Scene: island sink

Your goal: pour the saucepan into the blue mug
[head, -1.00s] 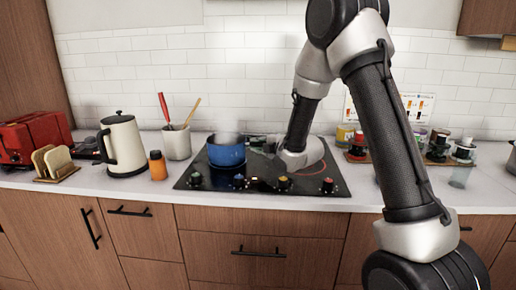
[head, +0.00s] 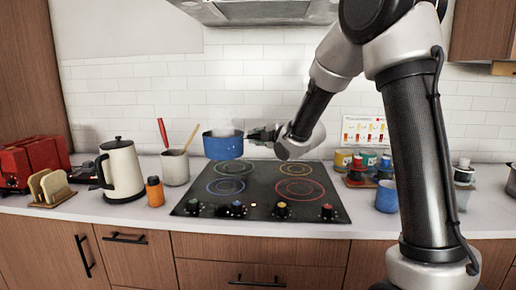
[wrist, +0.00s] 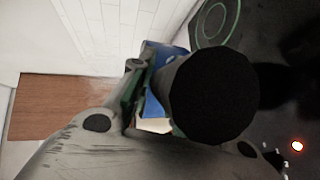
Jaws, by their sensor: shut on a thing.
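The blue saucepan (head: 223,146) hangs in the air above the back left of the cooktop, about level, with steam over it. My gripper (head: 262,134) is to its right, shut on its handle. In the wrist view, part of the blue saucepan (wrist: 154,108) shows behind a dark round shape that hides most of it and the fingertips. The blue mug (head: 387,197) stands upright on the counter right of the cooktop, apart from the saucepan. The saucepan's contents are not visible.
The black cooktop (head: 262,192) has coloured rings and front knobs. A cream kettle (head: 121,170), an orange bottle (head: 155,191) and a utensil crock (head: 175,168) stand left. Jars (head: 343,160) stand behind the mug. A range hood (head: 262,10) hangs above.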

